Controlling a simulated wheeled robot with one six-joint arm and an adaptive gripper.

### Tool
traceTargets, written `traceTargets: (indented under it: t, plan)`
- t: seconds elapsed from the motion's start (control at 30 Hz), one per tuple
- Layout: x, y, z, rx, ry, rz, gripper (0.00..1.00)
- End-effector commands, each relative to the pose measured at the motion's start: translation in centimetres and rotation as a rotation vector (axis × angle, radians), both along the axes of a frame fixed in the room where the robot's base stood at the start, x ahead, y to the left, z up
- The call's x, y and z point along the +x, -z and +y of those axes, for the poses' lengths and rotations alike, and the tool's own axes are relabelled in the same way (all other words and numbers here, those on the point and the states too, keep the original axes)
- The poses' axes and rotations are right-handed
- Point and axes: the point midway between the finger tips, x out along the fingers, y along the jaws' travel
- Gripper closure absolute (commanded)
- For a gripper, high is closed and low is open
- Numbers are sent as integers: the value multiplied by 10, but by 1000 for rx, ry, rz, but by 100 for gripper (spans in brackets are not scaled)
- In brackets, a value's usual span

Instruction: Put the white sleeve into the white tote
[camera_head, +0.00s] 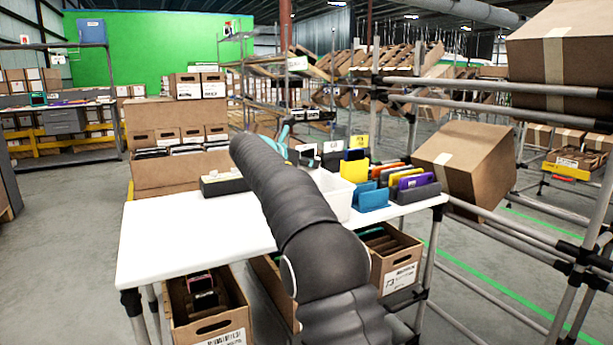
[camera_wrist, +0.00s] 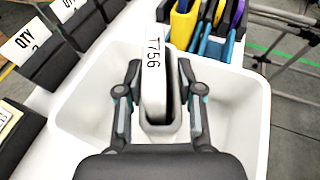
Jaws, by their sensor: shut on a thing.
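The white sleeve (camera_wrist: 156,75) is marked T756 and sits between the two fingers of my gripper (camera_wrist: 158,105) in the wrist view. My gripper is shut on it. The white tote (camera_wrist: 85,115) lies below, and the sleeve and fingers show over its opening. Whether the sleeve touches the tote floor I cannot tell. In the head view the white tote (camera_head: 345,197) stands on the table, partly behind my arm. My arm hides most of the gripper and the sleeve there.
The white table (camera_head: 165,243) is clear at its left front. Colourful sleeves in a blue holder (camera_head: 372,198) stand right of the tote. Black holders with QTY cards (camera_wrist: 45,62) stand left of it. Cartons (camera_head: 208,318) sit beneath the table. A tilted carton (camera_head: 465,160) rests on the right rack.

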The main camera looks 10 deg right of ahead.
Motion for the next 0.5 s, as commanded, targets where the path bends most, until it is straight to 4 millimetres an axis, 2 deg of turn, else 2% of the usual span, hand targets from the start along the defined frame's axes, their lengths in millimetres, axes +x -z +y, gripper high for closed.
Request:
traceTargets:
  t: [0.03, 0.13, 0.5]
  plan:
    - [0, 10, 0, -1, 0, 2, 100]
    - [0, 23, 0, 0, 1, 2, 100]
    - [0, 26, 0, 0, 1, 0, 100]
